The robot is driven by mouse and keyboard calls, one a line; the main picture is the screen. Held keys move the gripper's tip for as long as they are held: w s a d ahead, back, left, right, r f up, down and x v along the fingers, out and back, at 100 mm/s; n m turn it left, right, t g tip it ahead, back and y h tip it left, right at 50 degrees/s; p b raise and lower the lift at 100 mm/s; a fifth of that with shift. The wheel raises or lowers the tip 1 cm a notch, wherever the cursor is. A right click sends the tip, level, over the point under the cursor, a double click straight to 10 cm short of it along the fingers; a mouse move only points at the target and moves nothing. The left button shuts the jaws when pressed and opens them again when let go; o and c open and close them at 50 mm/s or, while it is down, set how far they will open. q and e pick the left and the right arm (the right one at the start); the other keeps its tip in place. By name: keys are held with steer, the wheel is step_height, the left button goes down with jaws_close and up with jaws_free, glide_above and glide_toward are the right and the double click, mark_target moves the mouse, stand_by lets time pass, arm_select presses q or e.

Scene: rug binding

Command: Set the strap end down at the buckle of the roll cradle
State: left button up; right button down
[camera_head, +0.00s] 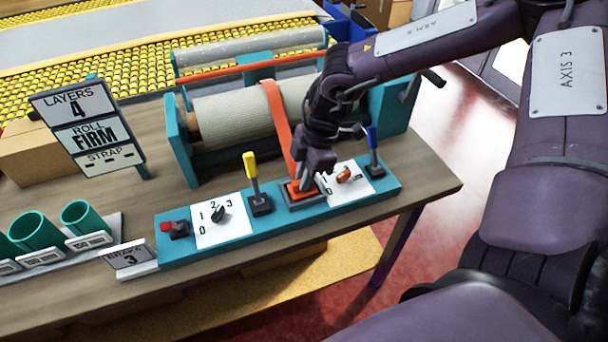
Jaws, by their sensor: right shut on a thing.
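The orange strap (280,120) runs over the grey rug roll (232,117) in the teal roll cradle (181,140) and down its front. Its lower end is at my right gripper (306,178), which is shut on it. The gripper points down, just over the orange buckle (303,196) on the teal control strip. The gripper partly hides the strap end and the buckle, so I cannot tell if they touch. My left gripper is not in view.
The teal control strip (193,252) carries a yellow lever (251,168), a blue lever (373,145), a numbered dial (220,214) and an orange knob (343,174). A sign (80,124) reads layers 4, roll firm. Green cups (76,216) stand at left.

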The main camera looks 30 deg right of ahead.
steer(key=shift+w+f, duration=0.1)
steer(key=shift+f, duration=0.2)
steer(key=shift+f, duration=0.1)
steer(key=c, duration=1.4)
jaws_free()
